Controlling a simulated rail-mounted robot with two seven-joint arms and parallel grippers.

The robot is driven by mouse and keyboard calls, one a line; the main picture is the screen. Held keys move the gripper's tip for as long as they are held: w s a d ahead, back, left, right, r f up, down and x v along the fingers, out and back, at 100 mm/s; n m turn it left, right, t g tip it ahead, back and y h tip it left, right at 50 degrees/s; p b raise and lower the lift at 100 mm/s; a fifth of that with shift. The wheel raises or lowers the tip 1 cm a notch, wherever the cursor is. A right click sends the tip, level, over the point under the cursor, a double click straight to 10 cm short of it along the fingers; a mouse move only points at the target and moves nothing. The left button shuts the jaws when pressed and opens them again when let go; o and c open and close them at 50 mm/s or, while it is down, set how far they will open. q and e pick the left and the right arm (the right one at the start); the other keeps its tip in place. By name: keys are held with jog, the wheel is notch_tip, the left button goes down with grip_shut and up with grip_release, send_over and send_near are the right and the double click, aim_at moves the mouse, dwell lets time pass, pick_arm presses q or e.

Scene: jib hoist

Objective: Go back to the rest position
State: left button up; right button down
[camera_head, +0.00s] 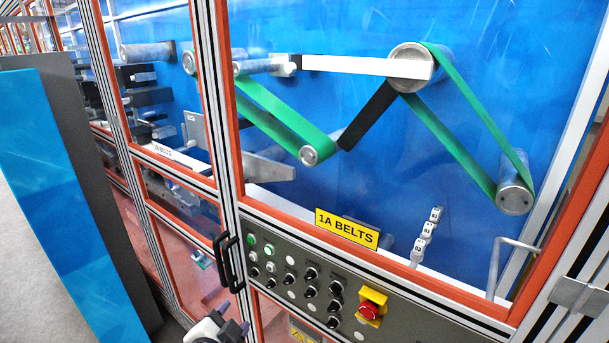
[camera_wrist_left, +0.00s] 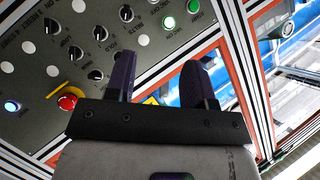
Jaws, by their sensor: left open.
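My left gripper (camera_head: 234,318) shows at the bottom edge of the head view, low in front of the grey control panel (camera_head: 318,270) and just below the black door handles (camera_head: 229,262). In the left wrist view its two dark purple fingers (camera_wrist_left: 160,66) stand apart with nothing between them. The control panel (camera_wrist_left: 30,75) lies beyond them, apart from the fingers as far as I can tell. My right gripper is in neither view.
The panel carries several knobs, lit green buttons (camera_head: 269,249) and a red emergency stop (camera_head: 369,310). Orange-framed clear doors cover green belts (camera_head: 450,140) on rollers and a yellow "1A BELTS" sign (camera_head: 346,229). A blue-and-grey panel (camera_head: 60,180) stands at left.

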pick_arm(q)
jog(key=s+a+f+n+g+y, duration=0.1)
jog(key=s+a+f+n+g, duration=0.15)
jog(key=s+f, duration=0.7)
jog(key=s+a+f+n+g, duration=0.2)
jog(key=s+f+n+g, duration=0.3)
jog(key=s, duration=0.8)
jog(key=s+a+f+n+g+y, duration=0.1)
jog(key=s+a+f+g, duration=0.15)
jog(key=s+f, duration=0.8)
jog(key=w+p+v, duration=0.1)
jog(key=p+v, duration=1.1)
jog(key=v, duration=0.1)
jog(key=shift+w+r+p, duration=0.25)
jog(key=shift+r+p, duration=0.1)
jog(key=shift+r, duration=0.2)
jog(key=shift+d, duration=0.1)
